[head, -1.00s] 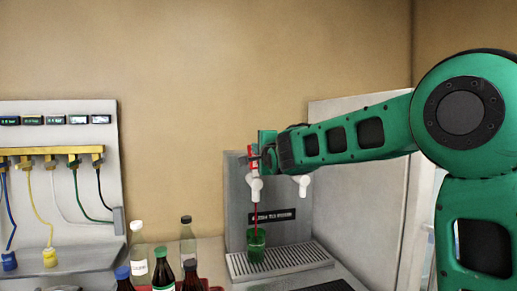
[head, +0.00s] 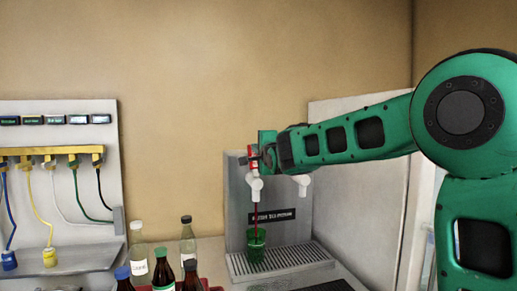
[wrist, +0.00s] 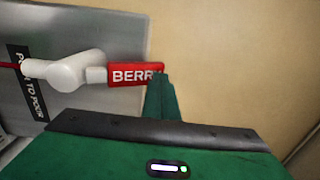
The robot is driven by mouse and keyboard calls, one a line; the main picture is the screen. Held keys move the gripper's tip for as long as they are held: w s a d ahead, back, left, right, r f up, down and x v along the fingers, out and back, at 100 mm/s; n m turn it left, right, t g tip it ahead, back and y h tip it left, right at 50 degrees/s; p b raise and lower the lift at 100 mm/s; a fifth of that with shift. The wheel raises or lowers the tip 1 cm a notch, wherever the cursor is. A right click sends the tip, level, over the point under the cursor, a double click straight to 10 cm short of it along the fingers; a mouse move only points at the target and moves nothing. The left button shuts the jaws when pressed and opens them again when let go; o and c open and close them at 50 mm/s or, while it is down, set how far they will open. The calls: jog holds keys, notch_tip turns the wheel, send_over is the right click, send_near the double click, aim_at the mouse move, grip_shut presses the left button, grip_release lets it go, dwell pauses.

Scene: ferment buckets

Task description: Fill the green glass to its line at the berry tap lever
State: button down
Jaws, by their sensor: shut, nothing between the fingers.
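The green glass (head: 256,250) stands upright on the drip tray under the left tap. A thin red stream (head: 257,213) runs from that tap's white spout (head: 255,188) down into the glass. The liquid level and the line on the glass are too small to make out. The red berry tap lever (head: 253,158) is partly covered by my gripper (head: 264,152) in the head view. In the wrist view the lever (wrist: 130,75) reads "BERR", its end at my shut, empty fingers (wrist: 161,82). The fingers appear to touch the lever.
A second white spout (head: 302,182) is right of the first on the grey dispenser (head: 290,230). The slotted drip tray (head: 305,256) has free room right of the glass. Several bottles (head: 163,270) stand left of the dispenser. A hose panel (head: 80,170) is at far left.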

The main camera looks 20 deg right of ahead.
jog(key=shift+w+f, duration=0.15)
dwell(0.6)
jog(key=shift+d, duration=0.15)
jog(key=shift+s, duration=0.25)
jog(key=s+r, duration=0.6)
jog(key=s, duration=0.6)
jog(key=shift+s+a+r, duration=0.1)
jog(key=shift+a, duration=0.1)
